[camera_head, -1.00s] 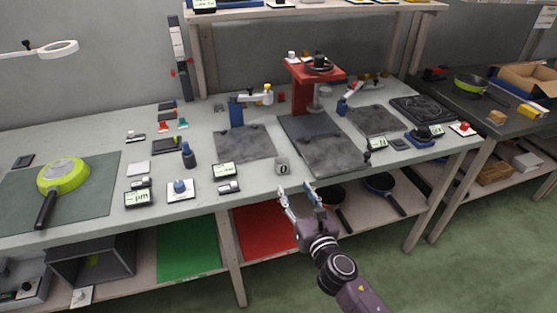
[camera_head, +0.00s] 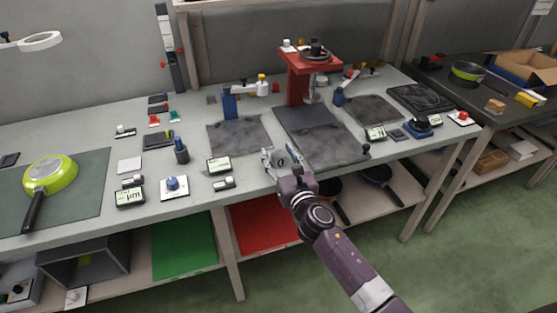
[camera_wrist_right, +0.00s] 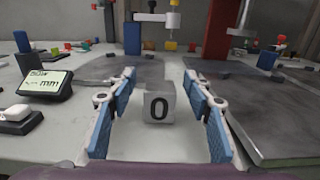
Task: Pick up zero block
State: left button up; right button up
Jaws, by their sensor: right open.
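The zero block (camera_head: 282,161) is a small grey cube with a black "0" on its front face. It stands on the workbench (camera_head: 75,134) near the front edge, beside the dark plate of the red press. In the right wrist view the zero block (camera_wrist_right: 160,107) is upright between the two blue-padded fingers, with a gap on each side. My right gripper (camera_head: 281,160) is open around it; it also shows in the right wrist view (camera_wrist_right: 160,115). The fingers partly hide the block in the head view. My left gripper is not in view.
A mm display (camera_head: 219,166) stands left of the block, and it also shows in the right wrist view (camera_wrist_right: 45,84). The red press (camera_head: 298,82) is behind. A dark stone plate (camera_head: 322,138) lies close on the right. A green pan (camera_head: 50,175) is far left.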

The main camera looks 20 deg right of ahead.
grip_shut()
dwell(0.3)
jog(key=shift+r, duration=0.15)
